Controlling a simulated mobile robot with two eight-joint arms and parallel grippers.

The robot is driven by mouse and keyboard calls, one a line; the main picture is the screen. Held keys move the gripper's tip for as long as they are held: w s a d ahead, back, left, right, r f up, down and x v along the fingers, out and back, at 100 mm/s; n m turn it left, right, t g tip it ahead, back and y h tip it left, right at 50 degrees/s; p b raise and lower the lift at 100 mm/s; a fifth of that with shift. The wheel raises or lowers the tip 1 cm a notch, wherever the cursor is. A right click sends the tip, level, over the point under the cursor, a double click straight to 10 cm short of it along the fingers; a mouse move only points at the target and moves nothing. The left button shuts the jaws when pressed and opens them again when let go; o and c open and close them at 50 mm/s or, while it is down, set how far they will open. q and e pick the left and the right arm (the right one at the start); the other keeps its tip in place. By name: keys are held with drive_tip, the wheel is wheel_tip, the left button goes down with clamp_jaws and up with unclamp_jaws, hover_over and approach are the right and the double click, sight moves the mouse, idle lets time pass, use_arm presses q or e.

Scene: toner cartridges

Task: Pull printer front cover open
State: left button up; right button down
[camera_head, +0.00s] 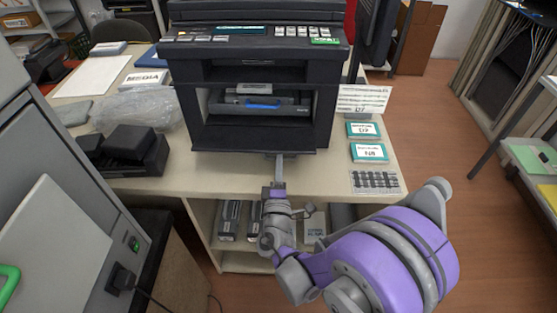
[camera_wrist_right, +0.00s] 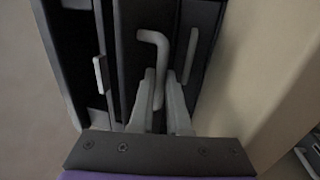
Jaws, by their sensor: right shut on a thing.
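The black printer (camera_head: 324,100) stands on the table with its front opening facing me. Inside the opening sits a dark cartridge unit with a blue strip (camera_head: 262,104). A dark front panel (camera_head: 240,138) lies along the bottom of the opening, at the table's front edge; it looks folded down. My right gripper (camera_head: 279,160) reaches up to the lower front edge of this panel. In the right wrist view, the fingers of the right gripper (camera_wrist_right: 161,82) close around a pale bent handle (camera_wrist_right: 156,42) on the dark printer front. My left gripper is not in view.
White-and-teal boxes (camera_head: 368,152) and a small keypad-like block (camera_head: 375,182) lie right of the printer. A black device (camera_head: 125,150) and a plastic bag (camera_head: 135,110) lie left. A shelf with cartridges (camera_head: 230,222) is under the table. A grey cabinet stands front left.

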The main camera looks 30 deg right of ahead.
drive_tip(key=shift+w+f, duration=0.1)
idle(0.4)
drive_tip(key=c, duration=0.9)
unclamp_jaws()
drive_tip(key=shift+w+d+f, duration=0.1)
drive_tip(key=shift+d, duration=0.05)
drive_tip(key=v, duration=1.1)
drive_tip(key=shift+b, duration=0.45)
